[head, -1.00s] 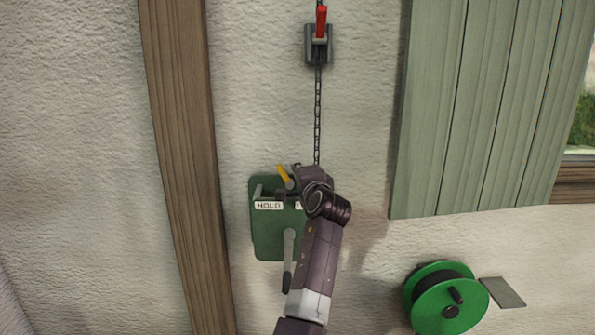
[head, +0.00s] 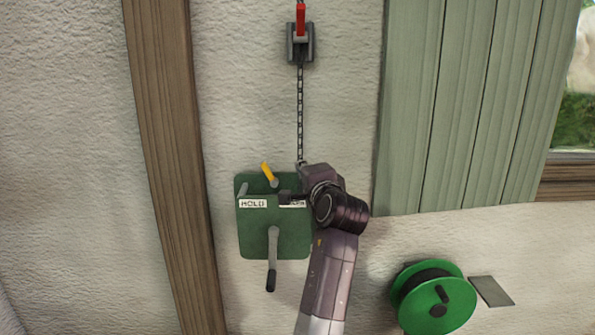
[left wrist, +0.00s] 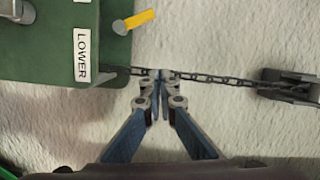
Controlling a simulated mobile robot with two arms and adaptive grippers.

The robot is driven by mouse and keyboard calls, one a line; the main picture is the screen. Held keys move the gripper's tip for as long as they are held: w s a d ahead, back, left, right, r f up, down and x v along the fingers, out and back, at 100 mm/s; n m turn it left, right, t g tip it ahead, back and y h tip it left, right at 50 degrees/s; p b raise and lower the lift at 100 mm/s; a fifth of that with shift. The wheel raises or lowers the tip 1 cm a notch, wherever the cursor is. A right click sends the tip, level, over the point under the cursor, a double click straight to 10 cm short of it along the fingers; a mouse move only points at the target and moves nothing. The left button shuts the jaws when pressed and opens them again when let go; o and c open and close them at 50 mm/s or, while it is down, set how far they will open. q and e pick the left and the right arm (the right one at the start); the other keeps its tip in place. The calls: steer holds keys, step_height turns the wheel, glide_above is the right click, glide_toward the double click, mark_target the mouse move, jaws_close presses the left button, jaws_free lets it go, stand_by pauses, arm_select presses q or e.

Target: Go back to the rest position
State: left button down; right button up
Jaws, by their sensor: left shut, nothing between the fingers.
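The green winch box (head: 255,228) is on the wall, with a "HOLD" label, a second label partly covered by my arm, and a crank (head: 271,262) hanging down. Its yellow lever (head: 268,173) tilts up to the left; it also shows in the left wrist view (left wrist: 138,20), near the "LOWER" label (left wrist: 82,55). My left gripper (head: 287,197) is in front of the box's right part, clear of the lever. In the left wrist view the gripper (left wrist: 160,76) is shut and empty, its fingertips overlapping the chain (left wrist: 205,78); contact cannot be told. My right gripper is not in view.
The chain runs up to a grey bracket (head: 300,45) with a red lever (head: 300,20). A green shutter (head: 460,110) is at the right, a green reel (head: 440,300) and grey plate (head: 490,291) below it. A wooden post (head: 170,160) stands at the left.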

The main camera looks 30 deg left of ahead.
arm_select(q)
steer(key=shift+s+d, duration=0.25)
steer(key=shift+s, duration=0.3)
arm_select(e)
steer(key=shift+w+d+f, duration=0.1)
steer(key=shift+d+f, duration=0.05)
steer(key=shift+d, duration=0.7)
arm_select(q)
steer(key=shift+d, duration=0.1)
